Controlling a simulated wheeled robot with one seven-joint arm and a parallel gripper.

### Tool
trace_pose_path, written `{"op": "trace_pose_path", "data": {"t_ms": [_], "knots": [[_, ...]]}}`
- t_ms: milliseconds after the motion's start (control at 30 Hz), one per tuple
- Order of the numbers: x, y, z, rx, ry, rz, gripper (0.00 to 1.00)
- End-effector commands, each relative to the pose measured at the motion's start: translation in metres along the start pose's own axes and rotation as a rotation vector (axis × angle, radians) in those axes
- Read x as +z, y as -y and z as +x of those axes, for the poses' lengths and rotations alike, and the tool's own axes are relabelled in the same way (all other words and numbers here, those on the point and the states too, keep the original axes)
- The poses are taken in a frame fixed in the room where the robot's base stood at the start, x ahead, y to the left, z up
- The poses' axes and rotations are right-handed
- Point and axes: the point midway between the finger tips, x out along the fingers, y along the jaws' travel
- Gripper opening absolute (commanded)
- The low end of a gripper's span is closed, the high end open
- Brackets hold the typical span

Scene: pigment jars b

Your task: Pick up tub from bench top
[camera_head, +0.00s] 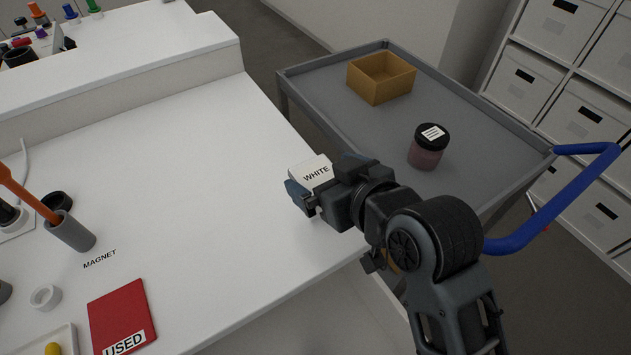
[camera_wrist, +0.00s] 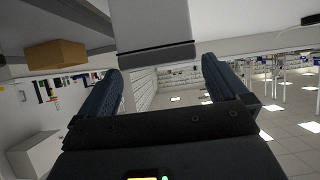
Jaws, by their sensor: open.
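The only tub-like thing by my gripper is a pale, box-shaped tub marked WHITE (camera_head: 314,170), near the right edge of the white bench top (camera_head: 215,200). My gripper (camera_head: 318,188) is open beside it, and its fingers hide part of the tub's lower side. In the wrist view a pale block with a dark grey edge (camera_wrist: 154,25), seemingly this tub, shows at the top, ahead of the gap between my open fingers (camera_wrist: 162,75). The gap itself looks empty. I cannot tell whether a finger touches the tub.
A grey cart (camera_head: 330,100) beyond the bench holds a tan box (camera_head: 381,78) and a dark-lidded jar (camera_head: 427,152). It has a blue handle (camera_head: 570,200). On the bench's left are a grey cup (camera_head: 72,232), a white ring (camera_head: 45,297) and a red USED card (camera_head: 120,312). The bench middle is clear.

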Motion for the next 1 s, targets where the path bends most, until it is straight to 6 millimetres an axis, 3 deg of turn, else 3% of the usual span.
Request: {"op": "trace_pose_path", "data": {"t_ms": [333,667,1000], "knots": [[0.004,0.001,0.043,-0.001,0.001,0.0,1.0],[0.005,0.001,0.05,0.001,0.0,0.0,1.0],[0.005,0.001,0.05,0.001,0.0,0.001,0.68]]}}
